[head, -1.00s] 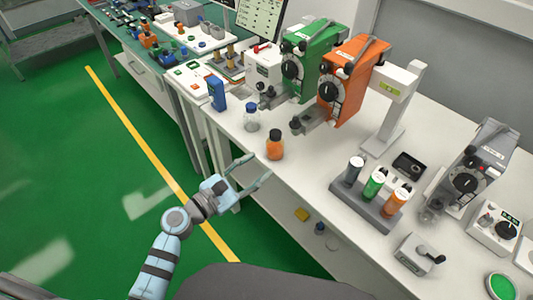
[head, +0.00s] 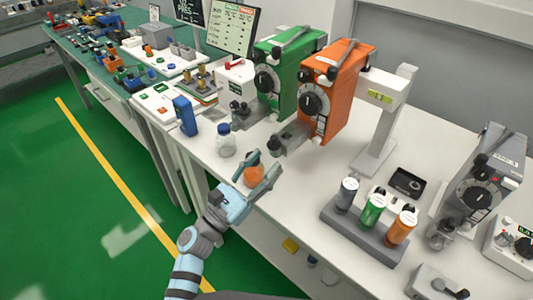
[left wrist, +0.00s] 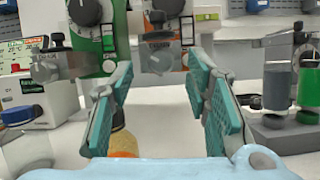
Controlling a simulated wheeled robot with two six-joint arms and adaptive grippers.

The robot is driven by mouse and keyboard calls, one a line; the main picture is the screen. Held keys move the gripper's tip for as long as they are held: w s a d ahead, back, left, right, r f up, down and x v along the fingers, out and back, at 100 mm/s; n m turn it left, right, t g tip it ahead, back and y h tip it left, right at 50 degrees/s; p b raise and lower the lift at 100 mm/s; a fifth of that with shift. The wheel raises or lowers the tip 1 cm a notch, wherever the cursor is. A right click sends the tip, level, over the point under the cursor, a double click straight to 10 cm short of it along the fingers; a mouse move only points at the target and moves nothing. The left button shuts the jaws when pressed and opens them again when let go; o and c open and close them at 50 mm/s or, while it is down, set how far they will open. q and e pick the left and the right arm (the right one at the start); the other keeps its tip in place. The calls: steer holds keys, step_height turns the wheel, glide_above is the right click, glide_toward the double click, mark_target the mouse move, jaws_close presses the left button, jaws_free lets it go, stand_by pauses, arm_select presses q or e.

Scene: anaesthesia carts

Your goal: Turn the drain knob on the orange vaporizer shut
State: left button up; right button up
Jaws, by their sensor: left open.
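The orange vaporizer (head: 345,72) stands on the white bench, right of the green one. A grey drain block with a dark knob (head: 276,146) sticks out low at its front; the block also shows in the left wrist view (left wrist: 158,54), beyond and between my fingers. I cannot tell how far the knob is turned. My left gripper (head: 264,167) is open and empty, just in front of the drain block and apart from it. Its fingers also show in the left wrist view (left wrist: 155,95). My right gripper is in neither view.
An orange bottle (head: 254,174) stands close by my left fingers, partly hidden; contact is unclear. A clear blue-capped bottle (head: 225,143) and the green vaporizer (head: 283,75) are to the left. A rack of coloured bottles (head: 350,231) stands to the right.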

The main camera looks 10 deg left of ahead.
arm_select(q)
steer(key=shift+w+d+r, duration=0.15)
steer(key=shift+w+d, duration=0.2)
steer(key=shift+w, duration=0.3)
steer(key=shift+w+d+r, duration=0.1)
steer(key=shift+w+r, duration=0.05)
steer(key=shift+s+d+r+h, duration=0.1)
steer(key=shift+s+r+h, duration=0.05)
steer(key=shift+s+h, duration=0.15)
steer(key=shift+w, duration=0.25)
jaws_close()
steer(key=m+b, duration=0.1)
steer(key=m, duration=0.1)
steer(key=m+g+h+b, duration=0.1)
steer(key=m+b, duration=0.1)
steer(key=shift+f+g, duration=0.3)
steer(key=shift+f, duration=0.05)
steer(key=shift+w+r+m+g+h+b, duration=0.1)
steer(key=shift+m+g+h+b, duration=0.25)
steer(key=shift+m, duration=0.55)
steer(key=shift+r, duration=0.2)
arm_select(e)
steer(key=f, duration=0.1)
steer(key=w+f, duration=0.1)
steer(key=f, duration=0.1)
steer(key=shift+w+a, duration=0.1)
